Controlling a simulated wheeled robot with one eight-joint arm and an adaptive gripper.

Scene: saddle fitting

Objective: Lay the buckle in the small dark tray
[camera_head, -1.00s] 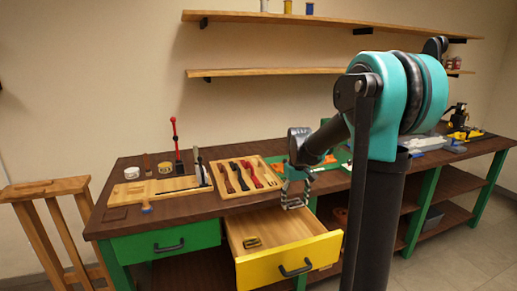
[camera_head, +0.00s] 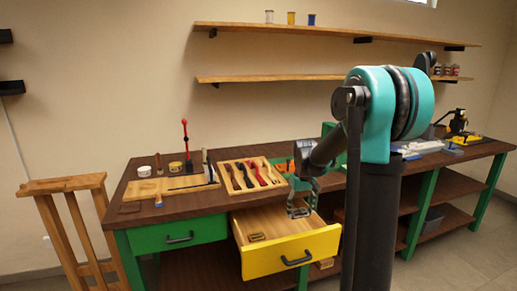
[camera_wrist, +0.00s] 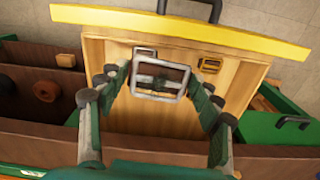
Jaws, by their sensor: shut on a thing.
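In the wrist view my gripper (camera_wrist: 160,88) is shut on a silver, roughly rectangular buckle (camera_wrist: 160,67), held between the two fingers over the open drawer. In the head view my gripper (camera_head: 299,208) hangs over the rear right of the yellow-fronted drawer (camera_head: 280,222); the held buckle is too small to make out clearly there. A small dark square tray (camera_head: 130,208) appears to lie on the bench's front left, well left of my gripper. It is not in the wrist view.
A brass buckle (camera_wrist: 210,64) and a smaller one (camera_wrist: 145,52) lie in the drawer. A wooden tool tray (camera_head: 250,176) and a board with tools (camera_head: 165,190) stand on the bench. A red upright tool (camera_head: 185,148) stands behind the board.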

